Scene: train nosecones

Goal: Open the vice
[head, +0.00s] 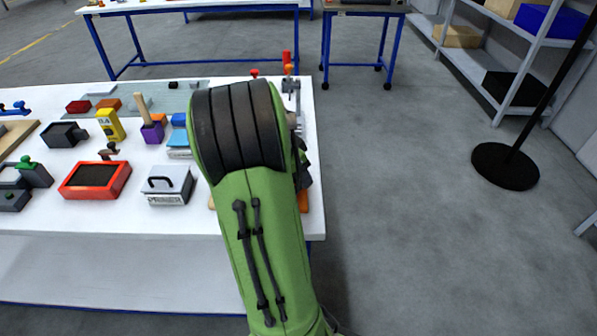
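My green arm (255,215) with its dark ribbed joint covers the right end of the white workbench. My gripper is hidden behind the arm, and I cannot see its fingers. Dark parts (304,168) and an orange piece (303,201) show at the arm's right side, near the bench edge. They are mostly hidden, and I cannot tell if they belong to the vice. I cannot make out a vice or its jaws for certain.
The white workbench (100,218) carries a red tray (67,183), a grey handled box (168,199), a yellow block (110,125) and a purple block (153,133). Small upright red-topped fittings (288,62) stand at the far right corner. The floor to the right is clear up to a pole stand (505,166).

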